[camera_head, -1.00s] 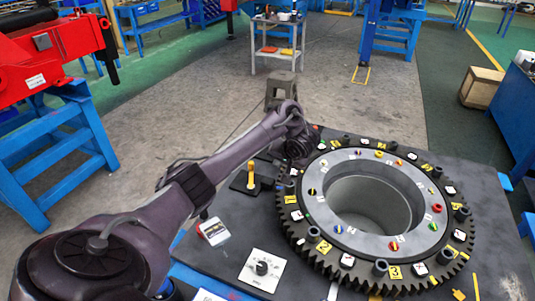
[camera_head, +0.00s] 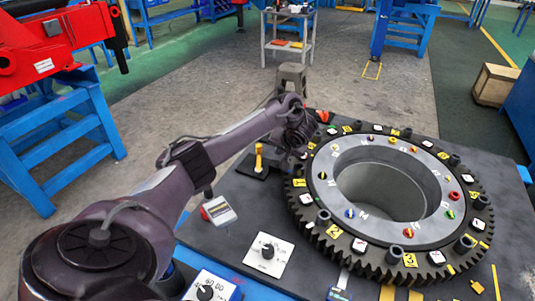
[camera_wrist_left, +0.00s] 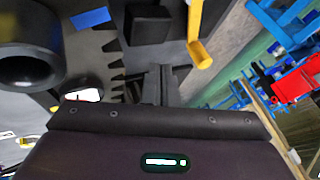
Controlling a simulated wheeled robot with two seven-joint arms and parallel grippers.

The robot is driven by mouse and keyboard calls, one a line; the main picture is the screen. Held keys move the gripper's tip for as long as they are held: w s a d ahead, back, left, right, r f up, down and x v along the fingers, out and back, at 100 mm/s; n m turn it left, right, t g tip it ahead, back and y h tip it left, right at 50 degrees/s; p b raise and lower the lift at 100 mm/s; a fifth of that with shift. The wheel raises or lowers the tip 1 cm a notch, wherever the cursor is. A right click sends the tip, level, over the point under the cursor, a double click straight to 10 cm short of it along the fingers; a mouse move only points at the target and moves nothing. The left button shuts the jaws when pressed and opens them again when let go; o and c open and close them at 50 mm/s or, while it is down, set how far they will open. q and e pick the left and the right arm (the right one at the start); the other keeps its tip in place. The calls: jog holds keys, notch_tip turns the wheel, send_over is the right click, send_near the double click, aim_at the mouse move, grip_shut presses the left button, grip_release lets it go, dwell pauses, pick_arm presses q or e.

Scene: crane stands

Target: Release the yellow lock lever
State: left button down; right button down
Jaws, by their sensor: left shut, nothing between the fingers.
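The yellow lock lever (camera_head: 259,157) stands roughly upright on a small dark base (camera_head: 252,171), left of the big gear ring (camera_head: 330,239). In the left wrist view the yellow lever (camera_wrist_left: 197,38) shows at the top, right of the fingertips. My left gripper (camera_wrist_left: 161,72) is shut and empty, with a visible gap between it and the lever. In the head view my left wrist is to the right of the lever, beside the ring's far left edge; its fingers are hidden there. My right gripper is not in view.
The ring carries several knobs, pegs and yellow number tags. A white dial panel (camera_head: 265,254) and a small meter (camera_head: 219,211) lie on the dark table (camera_head: 240,240) in front of the lever.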

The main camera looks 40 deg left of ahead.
aim_at(259, 157)
pick_arm(q)
jog(key=shift+x, duration=1.1)
jog(key=a, duration=0.2)
jog(key=shift+s+a+r+p, duration=0.3)
jog(key=shift+s+p, duration=0.1)
jog(key=shift+s+a+f, duration=0.1)
jog(key=shift+s+a, duration=0.15)
jog(key=shift+a, duration=0.3)
jog(key=shift+a+n+g+p, duration=0.15)
jog(key=shift+n+g+p, duration=0.2)
jog(key=shift+p, duration=0.25)
